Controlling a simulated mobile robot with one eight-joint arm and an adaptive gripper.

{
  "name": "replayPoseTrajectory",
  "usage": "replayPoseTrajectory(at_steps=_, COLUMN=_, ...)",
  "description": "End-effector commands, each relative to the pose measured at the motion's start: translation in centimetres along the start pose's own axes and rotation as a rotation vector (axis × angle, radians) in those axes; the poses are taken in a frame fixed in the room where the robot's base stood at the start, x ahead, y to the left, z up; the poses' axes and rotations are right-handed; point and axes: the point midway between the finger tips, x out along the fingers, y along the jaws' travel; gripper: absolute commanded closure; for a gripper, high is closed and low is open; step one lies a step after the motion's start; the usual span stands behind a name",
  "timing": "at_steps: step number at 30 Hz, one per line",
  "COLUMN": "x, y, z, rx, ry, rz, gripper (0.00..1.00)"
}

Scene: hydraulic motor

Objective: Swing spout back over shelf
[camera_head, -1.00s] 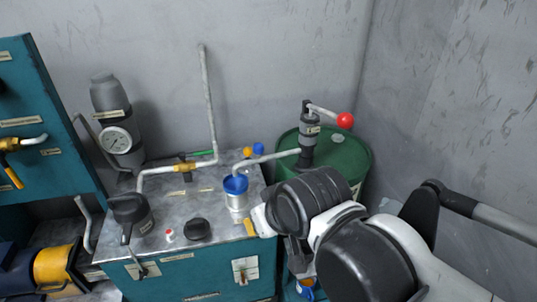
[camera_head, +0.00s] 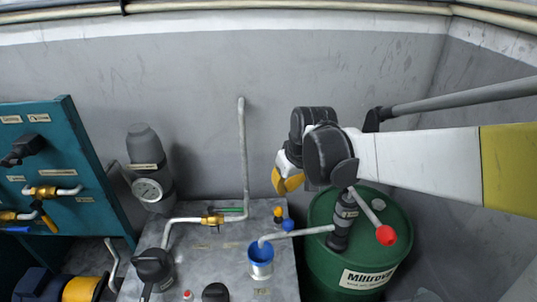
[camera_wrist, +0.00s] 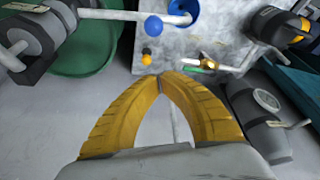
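The pale spout (camera_head: 302,234) runs from the dark pump (camera_head: 340,232) on the green drum to above a can with a blue inside (camera_head: 261,268) on the grey shelf top (camera_head: 215,262). The spout also shows in the wrist view (camera_wrist: 110,14), its end at the blue opening (camera_wrist: 183,14). A blue ball (camera_wrist: 153,26) appears right beside the spout; I cannot tell whether it is attached. My gripper (camera_head: 284,183) is raised near the back wall, above and apart from the spout. In the wrist view its yellow fingertips (camera_wrist: 162,75) meet, with nothing between them.
The green drum (camera_head: 320,268) stands right of the shelf. A red-knobbed lever (camera_head: 386,235) sticks out from the pump.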

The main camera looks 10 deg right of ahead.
Motion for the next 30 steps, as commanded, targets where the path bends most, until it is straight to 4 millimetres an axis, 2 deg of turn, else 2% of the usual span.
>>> replayPoseTrajectory(at_steps=5, x=0.4, y=0.2, z=-0.8, rx=-0.01, ry=-0.013, rz=-0.008, gripper=1.0)
replayPoseTrajectory(at_steps=15, x=0.5, y=0.2, z=-0.8, rx=-0.011, ry=-0.013, rz=-0.008, gripper=1.0)
replayPoseTrajectory(at_steps=19, x=1.3, y=0.2, z=-0.8, rx=-0.011, ry=-0.013, rz=-0.008, gripper=1.0)
replayPoseTrajectory(at_steps=23, x=3.2, y=0.1, z=-0.7, rx=-0.011, ry=-0.013, rz=-0.008, gripper=1.0)
replayPoseTrajectory(at_steps=30, x=8.5, y=0.1, z=-0.6, rx=-0.012, ry=-0.013, rz=-0.008, gripper=1.0)
